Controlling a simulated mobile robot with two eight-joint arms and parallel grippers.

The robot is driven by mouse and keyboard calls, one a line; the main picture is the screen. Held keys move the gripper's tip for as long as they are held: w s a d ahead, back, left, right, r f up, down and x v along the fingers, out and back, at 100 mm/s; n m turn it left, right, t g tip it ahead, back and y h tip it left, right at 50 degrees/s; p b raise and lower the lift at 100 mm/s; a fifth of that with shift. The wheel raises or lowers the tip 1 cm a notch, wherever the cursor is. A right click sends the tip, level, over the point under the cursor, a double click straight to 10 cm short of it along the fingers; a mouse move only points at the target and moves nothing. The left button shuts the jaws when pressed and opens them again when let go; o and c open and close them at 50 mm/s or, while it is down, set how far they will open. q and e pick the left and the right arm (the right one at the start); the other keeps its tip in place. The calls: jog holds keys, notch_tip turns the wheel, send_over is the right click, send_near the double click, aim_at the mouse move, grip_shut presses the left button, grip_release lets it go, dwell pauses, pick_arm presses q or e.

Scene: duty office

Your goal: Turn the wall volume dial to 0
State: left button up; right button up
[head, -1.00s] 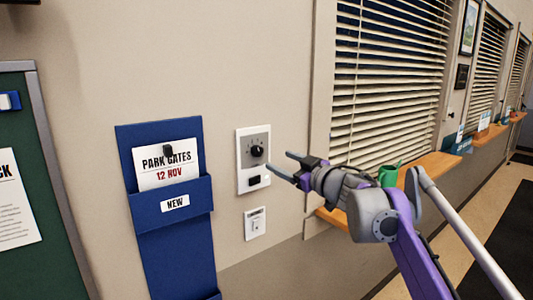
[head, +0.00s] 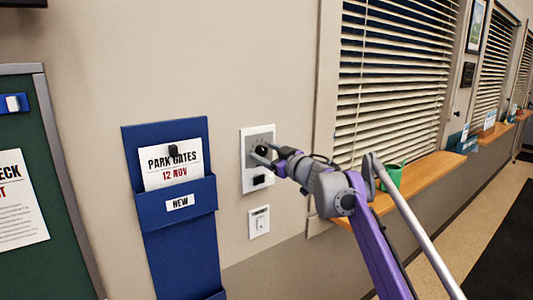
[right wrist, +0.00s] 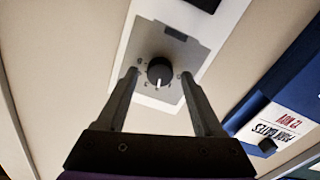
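The volume dial (head: 262,151) is a round black knob on a grey panel in a white wall plate (head: 247,178). In the right wrist view the dial (right wrist: 160,72) has a white pointer mark toward the bottom of the picture, with small markings around it too small to read. My right gripper (head: 264,154) is at the panel. In the right wrist view its open fingers (right wrist: 159,77) stand on either side of the dial, with a gap on both sides. In the head view the fingers partly cover the dial. My left gripper is not in view.
A black switch (head: 259,180) sits below the dial, and a smaller wall switch (head: 259,222) below that. A blue document holder (head: 178,240) hangs to the left. A wooden sill (head: 425,178) with a green watering can (head: 392,174) is at the right.

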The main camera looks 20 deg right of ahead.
grip_shut()
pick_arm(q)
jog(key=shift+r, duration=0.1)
pick_arm(e)
jog(key=shift+r+n+p, duration=0.15)
jog(key=shift+n+p, duration=0.9)
jog(key=shift+n, duration=0.45)
jog(key=n+p, duration=0.2)
jog(key=n, duration=0.1)
jog(key=shift+n, duration=0.3)
jog(key=n+p, duration=0.1)
jog(key=n, duration=0.3)
jog(key=shift+a+p, duration=0.1)
jog(key=shift+p, duration=0.25)
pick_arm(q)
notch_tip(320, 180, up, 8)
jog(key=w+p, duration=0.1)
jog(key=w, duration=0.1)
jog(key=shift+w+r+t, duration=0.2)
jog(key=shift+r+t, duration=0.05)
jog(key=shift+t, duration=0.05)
pick_arm(e)
jog(key=shift+f+n, duration=0.15)
jog(key=shift+n, duration=0.8)
jog(key=shift+f+n, duration=0.1)
jog(key=shift+n, duration=0.85)
